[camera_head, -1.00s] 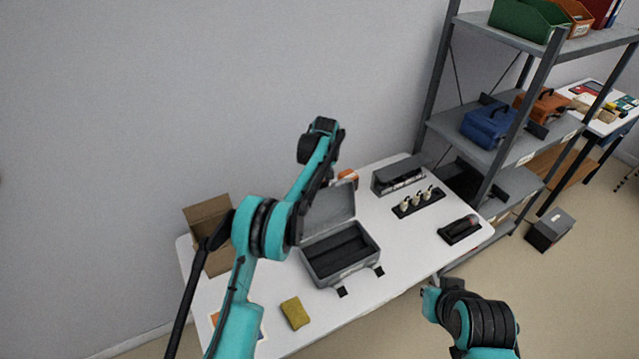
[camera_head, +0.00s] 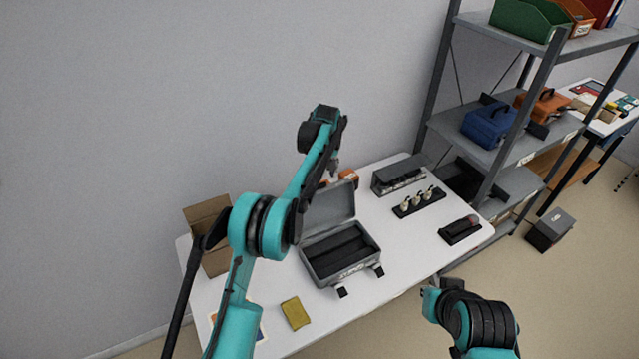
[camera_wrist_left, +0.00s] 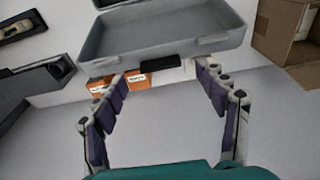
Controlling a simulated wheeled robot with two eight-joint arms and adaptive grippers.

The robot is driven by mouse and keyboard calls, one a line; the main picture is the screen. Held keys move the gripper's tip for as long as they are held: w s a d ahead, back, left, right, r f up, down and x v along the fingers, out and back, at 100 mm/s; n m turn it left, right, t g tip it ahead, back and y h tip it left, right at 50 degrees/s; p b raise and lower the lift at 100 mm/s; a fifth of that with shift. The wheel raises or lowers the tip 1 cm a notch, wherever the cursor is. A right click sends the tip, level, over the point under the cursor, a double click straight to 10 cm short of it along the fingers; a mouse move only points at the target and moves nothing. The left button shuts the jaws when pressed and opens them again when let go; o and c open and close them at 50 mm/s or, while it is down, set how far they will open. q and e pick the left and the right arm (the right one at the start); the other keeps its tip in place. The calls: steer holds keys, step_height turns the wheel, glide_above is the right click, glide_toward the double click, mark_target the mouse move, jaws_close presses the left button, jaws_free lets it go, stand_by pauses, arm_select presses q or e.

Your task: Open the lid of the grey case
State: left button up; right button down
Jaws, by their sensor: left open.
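The grey case (camera_head: 345,280) stands on the white table with its lid (camera_head: 330,210) raised and leaning back, so the dark interior shows. Two latches hang at its front. In the left wrist view the raised lid (camera_wrist_left: 160,35) fills the top middle. My left gripper (camera_head: 335,167) is above and behind the lid, near the table's back edge. In the wrist view its fingers (camera_wrist_left: 163,78) are spread, with nothing between them, apart from the lid as far as I can tell. My right gripper (camera_head: 428,293) is low at the table's front right; its fingers are unclear.
An orange labelled box (camera_wrist_left: 122,84) lies behind the case, below my left fingers. An open cardboard box (camera_head: 207,215), a yellow sponge-like block (camera_head: 295,313), a grey bin (camera_head: 398,175), a black holder with pale pieces (camera_head: 418,201) and a dark tray (camera_head: 460,230) surround the case.

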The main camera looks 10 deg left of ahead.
arm_select(q)
step_height(320, 180, up, 7)
steer(key=shift+s+d+r, duration=0.2)
steer(key=shift+s+d, duration=0.1)
steer(key=shift+s, duration=0.15)
steer(key=s+a+r+m+t+b, duration=0.2)
steer(key=s+a+r+b, duration=0.15)
steer(key=s, duration=0.55)
steer(key=s+a+r+m+t+b, duration=0.15)
steer(key=s+r, duration=0.25)
steer(key=s, duration=0.6)
steer(key=s+a+f+m+b, duration=0.1)
steer(key=s+f, duration=0.3)
steer(key=s, duration=0.3)
steer(key=s+a+f+m+t+b, duration=0.1)
steer(key=s+f+b, duration=0.1)
steer(key=s+f, duration=0.3)
steer(key=s+f+m+t+h+b, duration=0.1)
steer(key=s+f, duration=0.4)
steer(key=s, duration=0.6)
steer(key=shift+a+f+m+b, duration=0.15)
steer(key=shift+a+m+b, duration=0.2)
steer(key=shift+a, duration=0.05)
steer(key=shift+t, duration=0.25)
